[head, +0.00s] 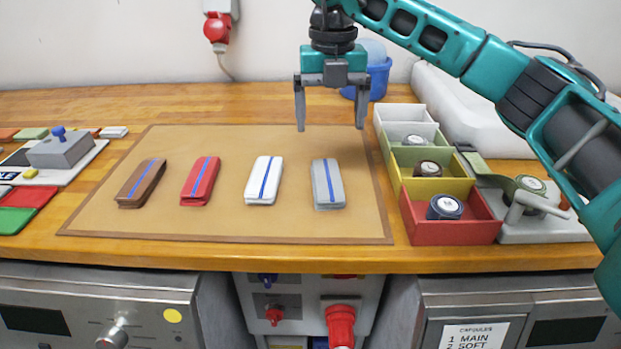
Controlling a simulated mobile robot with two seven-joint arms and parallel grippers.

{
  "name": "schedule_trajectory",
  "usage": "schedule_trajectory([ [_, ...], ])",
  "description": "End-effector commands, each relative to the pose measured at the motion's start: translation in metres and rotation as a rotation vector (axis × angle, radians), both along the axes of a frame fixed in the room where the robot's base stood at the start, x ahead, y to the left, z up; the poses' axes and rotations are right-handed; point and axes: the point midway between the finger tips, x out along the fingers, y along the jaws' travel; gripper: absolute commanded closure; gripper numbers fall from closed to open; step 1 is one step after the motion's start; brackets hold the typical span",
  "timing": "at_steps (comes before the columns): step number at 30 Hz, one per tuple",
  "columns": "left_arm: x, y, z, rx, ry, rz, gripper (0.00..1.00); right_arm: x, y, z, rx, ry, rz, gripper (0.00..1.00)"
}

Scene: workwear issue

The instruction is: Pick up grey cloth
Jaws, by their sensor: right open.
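The grey cloth (333,194) is a folded bundle with a blue stripe. It lies at the right end of a row on the brown mat (230,227) in the head view. Left of it lie a white cloth (257,187), a red cloth (195,189) and a brown cloth (136,192), each folded with a blue stripe. My right gripper (330,126) points down with its jaws open and empty. In the picture it is just above the grey cloth and apart from it. My left gripper is not in view.
A blue bucket (379,78) is behind my right gripper. A grey device on a tray (57,176) is at the left. The mat's front strip is clear.

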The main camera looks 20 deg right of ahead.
Motion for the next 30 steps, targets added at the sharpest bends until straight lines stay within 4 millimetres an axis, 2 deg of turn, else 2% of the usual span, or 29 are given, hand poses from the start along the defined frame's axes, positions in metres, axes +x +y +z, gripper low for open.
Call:
schedule_trajectory([
  [3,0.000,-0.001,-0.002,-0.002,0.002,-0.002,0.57,-0.001,0.000,-0.026,0.000,0.005,0.002,0.08],
  [9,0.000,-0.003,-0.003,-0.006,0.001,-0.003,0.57,0.000,0.001,-0.059,0.002,0.003,0.004,0.08],
  [16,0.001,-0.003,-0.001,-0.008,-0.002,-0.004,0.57,0.000,0.002,-0.076,0.004,0.003,0.006,0.08],
  [24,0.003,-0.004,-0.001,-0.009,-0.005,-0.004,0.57,0.003,0.005,-0.114,0.006,0.003,0.006,0.08],
  [30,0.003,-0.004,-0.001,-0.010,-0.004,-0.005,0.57,0.004,0.005,-0.121,0.007,0.001,0.007,0.08],
])
